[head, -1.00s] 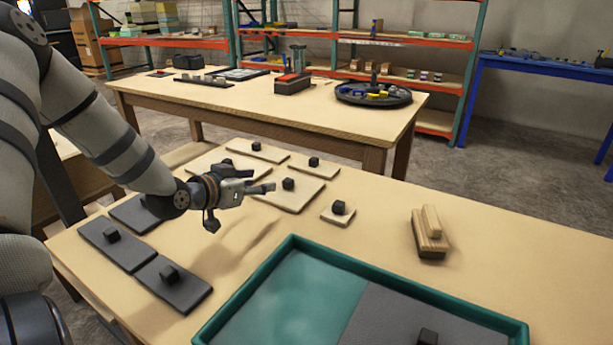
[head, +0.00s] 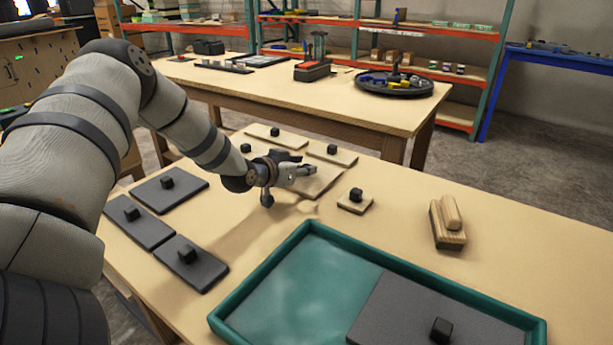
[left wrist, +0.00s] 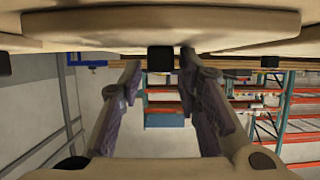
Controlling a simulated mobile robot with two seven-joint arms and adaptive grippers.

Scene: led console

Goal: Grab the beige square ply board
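Several beige ply boards with black knobs lie on the near table. A larger, roughly square beige board (head: 322,183) lies under and beside my left gripper (head: 308,170), which hides its knob in the head view. A smaller square beige board (head: 347,206) with a black knob lies to its right, clear of the gripper. In the left wrist view, my left gripper (left wrist: 160,65) is open. A black knob (left wrist: 160,59) under a beige board (left wrist: 160,30) appears between its fingertips, with gaps on both sides. Contact cannot be made out. My right gripper is not in view.
Dark grey boards (head: 140,230) lie at the left of the table. A teal-rimmed tray (head: 255,280) holding a dark board (head: 400,325) is at the front. A wooden block pair (head: 448,225) stands at the right. Bare tabletop lies between tray and blocks.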

